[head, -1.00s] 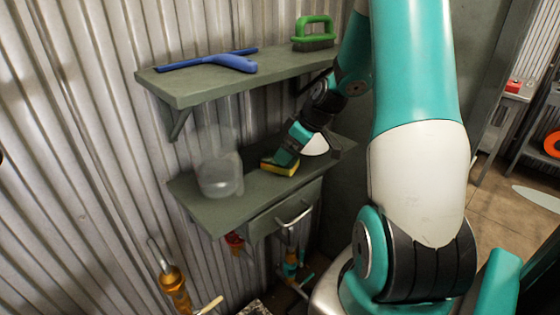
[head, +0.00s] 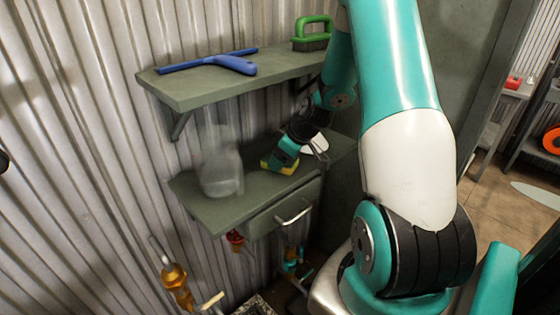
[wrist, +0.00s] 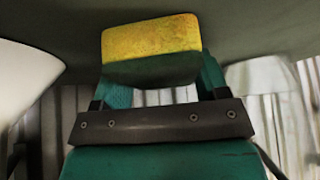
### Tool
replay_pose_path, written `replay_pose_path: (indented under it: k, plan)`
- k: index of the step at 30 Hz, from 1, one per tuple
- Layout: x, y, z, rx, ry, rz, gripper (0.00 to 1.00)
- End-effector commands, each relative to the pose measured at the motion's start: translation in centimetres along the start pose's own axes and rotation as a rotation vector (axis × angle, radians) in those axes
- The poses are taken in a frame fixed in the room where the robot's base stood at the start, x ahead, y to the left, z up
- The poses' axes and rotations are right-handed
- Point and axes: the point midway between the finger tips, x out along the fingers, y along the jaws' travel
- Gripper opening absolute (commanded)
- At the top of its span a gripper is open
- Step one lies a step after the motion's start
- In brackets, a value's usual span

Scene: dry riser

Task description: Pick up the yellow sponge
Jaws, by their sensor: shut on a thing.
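The yellow sponge (head: 281,164) with a dark green side is on the lower grey-green shelf (head: 228,214), near the wall side of the middle. My gripper (head: 288,156) reaches down to it from the upper right and is shut on it. In the wrist view the sponge (wrist: 151,38) sits between the teal fingers of my gripper (wrist: 152,75), its yellow face toward the shelf surface. I cannot tell whether the sponge touches the shelf or is just above it.
A clear spray bottle (head: 221,172) stands left of the sponge. A white rounded object (head: 316,144) lies right of my gripper. The upper shelf (head: 200,90) overhangs behind, with a blue squeegee (head: 232,64) and a green brush (head: 312,34). A drawer (head: 281,217) is below.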

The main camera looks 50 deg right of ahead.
Motion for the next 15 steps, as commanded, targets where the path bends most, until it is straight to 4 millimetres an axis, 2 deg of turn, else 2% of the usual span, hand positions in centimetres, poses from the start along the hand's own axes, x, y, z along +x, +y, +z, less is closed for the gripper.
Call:
replay_pose_path:
  k: [8,15]
  plan:
    - [-0.5,0.1,-0.3,-0.002,0.002,0.003,0.42]
    - [-2.6,0.1,-1.6,-0.003,0.003,0.004,0.43]
